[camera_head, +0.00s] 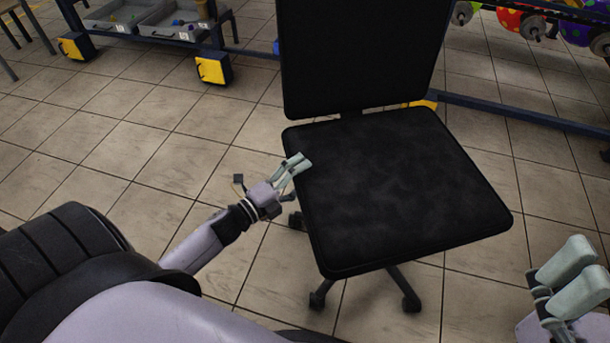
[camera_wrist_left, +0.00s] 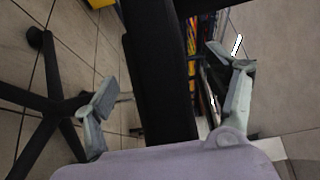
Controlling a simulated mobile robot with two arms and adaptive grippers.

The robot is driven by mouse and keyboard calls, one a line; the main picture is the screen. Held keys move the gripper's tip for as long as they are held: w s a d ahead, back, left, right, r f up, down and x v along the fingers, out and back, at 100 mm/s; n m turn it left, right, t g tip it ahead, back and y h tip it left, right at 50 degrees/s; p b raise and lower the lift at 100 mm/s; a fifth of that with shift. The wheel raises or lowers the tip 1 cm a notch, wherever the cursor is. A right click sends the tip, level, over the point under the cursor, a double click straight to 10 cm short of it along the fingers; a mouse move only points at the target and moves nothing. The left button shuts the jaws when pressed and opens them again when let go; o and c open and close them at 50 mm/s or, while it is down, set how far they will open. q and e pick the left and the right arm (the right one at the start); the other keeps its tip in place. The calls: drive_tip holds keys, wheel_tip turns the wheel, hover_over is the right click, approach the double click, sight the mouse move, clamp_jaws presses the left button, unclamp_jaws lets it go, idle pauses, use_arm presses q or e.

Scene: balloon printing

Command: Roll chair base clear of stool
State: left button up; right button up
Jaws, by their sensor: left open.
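A black office chair has its wide padded seat (camera_head: 400,190) in the middle of the head view, with its backrest (camera_head: 362,50) behind. Its castered base (camera_head: 405,290) shows partly below the seat; the rest is hidden. In the left wrist view the base (camera_wrist_left: 50,115) is at the left. My left gripper (camera_head: 293,170) is at the seat's left edge. Its open fingers (camera_wrist_left: 172,92) lie on either side of the seat (camera_wrist_left: 158,65) in the wrist view; I cannot tell whether they touch it. My right gripper (camera_head: 567,275) is apart from the chair, lower right. No stool is clearly identifiable.
A dark frame with grey bins (camera_head: 165,18) and yellow feet (camera_head: 213,68) stands at the back left. A dark rail (camera_head: 530,110) runs behind the chair, with colourful rolls (camera_head: 510,18) above. Tiled floor (camera_head: 130,140) left of the chair is clear.

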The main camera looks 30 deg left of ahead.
use_arm(q)
drive_tip(key=shift+x, duration=0.85)
drive_tip(key=shift+c, duration=0.6)
clamp_jaws()
